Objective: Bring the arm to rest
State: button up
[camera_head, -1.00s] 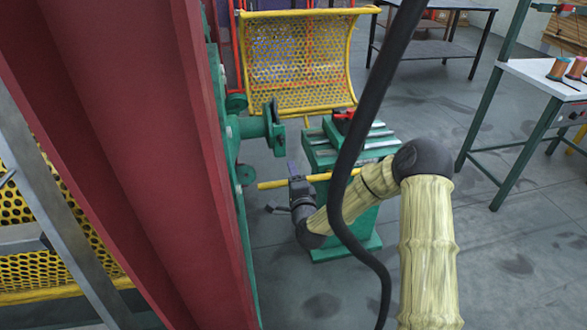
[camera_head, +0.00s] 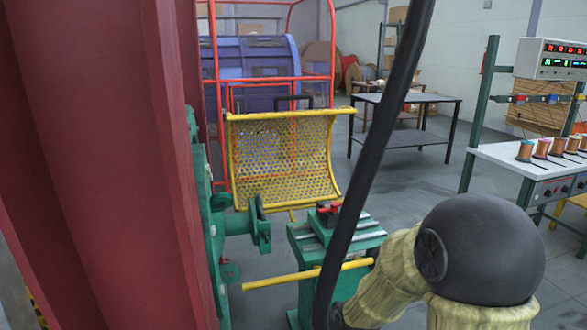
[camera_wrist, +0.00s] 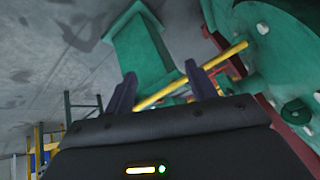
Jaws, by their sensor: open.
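My gripper (camera_wrist: 163,85) shows in the wrist view with its two dark fingers apart and nothing held between them. Beyond the fingers a yellow bar (camera_wrist: 160,93) runs diagonally, and I cannot tell its exact distance from them. In the head view my arm's dark elbow and pale padded sleeves fill the lower right. My gripper is not visible there. The yellow bar (camera_head: 305,274) lies roughly level in front of a green stand (camera_head: 312,250), partly covered by a black cable.
A black cable (camera_head: 375,130) crosses the head view from top to bottom. A dark red beam (camera_head: 110,150) fills the left. Green machine parts (camera_head: 262,228) and a yellow mesh guard (camera_head: 282,160) stand beyond. A white table (camera_head: 510,160) with spools stands right. Grey floor lies between.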

jog(key=s+d+r+n+g+h, duration=0.1)
jog(key=s+d+r+g, duration=0.1)
jog(key=s+d, duration=0.35)
jog(key=s+d+r+n+g+h, duration=0.1)
jog(key=s+d+g, duration=0.1)
jog(key=s, duration=0.7)
notch_tip(320, 180, up, 31)
jog(key=p, duration=3)
jog(key=shift+a+f+p, duration=0.2)
jog(key=shift+p, duration=0.2)
